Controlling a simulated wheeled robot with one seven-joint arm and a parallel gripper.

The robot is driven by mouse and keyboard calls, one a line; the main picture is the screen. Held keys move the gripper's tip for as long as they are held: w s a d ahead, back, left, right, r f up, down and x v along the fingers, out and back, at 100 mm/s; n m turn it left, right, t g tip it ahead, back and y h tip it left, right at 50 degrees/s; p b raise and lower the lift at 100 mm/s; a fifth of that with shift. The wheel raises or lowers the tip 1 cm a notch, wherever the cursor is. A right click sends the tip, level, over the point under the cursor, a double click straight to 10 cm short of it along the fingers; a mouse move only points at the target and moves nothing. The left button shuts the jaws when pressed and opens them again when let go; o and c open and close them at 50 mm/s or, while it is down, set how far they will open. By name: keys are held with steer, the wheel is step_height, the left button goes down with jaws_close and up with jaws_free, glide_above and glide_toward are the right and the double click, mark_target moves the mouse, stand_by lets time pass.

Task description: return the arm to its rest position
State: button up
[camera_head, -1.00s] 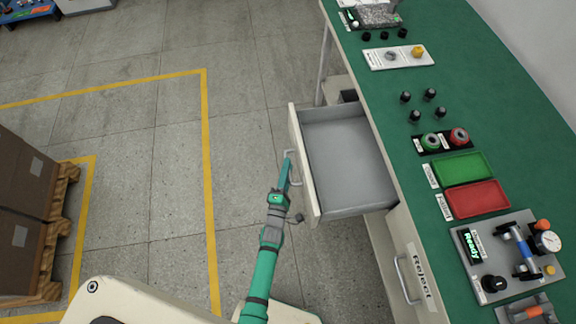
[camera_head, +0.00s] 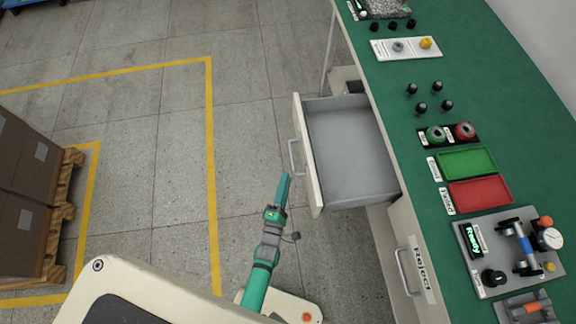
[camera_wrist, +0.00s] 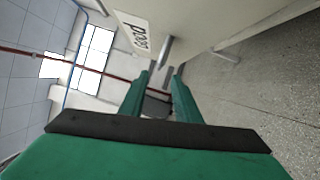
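My green gripper (camera_head: 283,190) is in the left-centre of the head view, over the floor and just below and left of the open drawer's handle (camera_head: 294,156). It is clear of the handle. In the wrist view my gripper (camera_wrist: 161,75) has its two green fingers apart, with nothing held between them. The drawer front with a "Good" label (camera_wrist: 138,32) lies beyond the fingertips, and its handle (camera_wrist: 166,50) shows there too. The drawer (camera_head: 347,155) is pulled out and its visible inside is empty.
The green-topped workbench (camera_head: 440,65) carries a green tray (camera_head: 466,162), a red tray (camera_head: 480,193) and fixtures. Boxes on a pallet (camera_head: 58,220) stand at left. The floor between is free.

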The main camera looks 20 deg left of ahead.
steer(key=s+d+r+m+g+h, duration=0.1)
steer(key=s+d+r+m, duration=0.25)
steer(key=s+m, duration=0.3)
steer(key=s+d+r+m+g+h, duration=0.1)
steer(key=s+d+r+m, duration=0.3)
steer(key=s, duration=0.4)
steer(key=s+d+r+m, duration=0.3)
steer(key=s+r+m, duration=0.1)
steer(key=r, duration=0.3)
steer(key=s+d+r+m+g, duration=0.1)
steer(key=s+d+r+m, duration=0.3)
steer(key=s+r+m, duration=0.1)
steer(key=shift+s+r+m, duration=0.25)
steer(key=shift+r+m, duration=0.6)
steer(key=shift+m, duration=0.1)
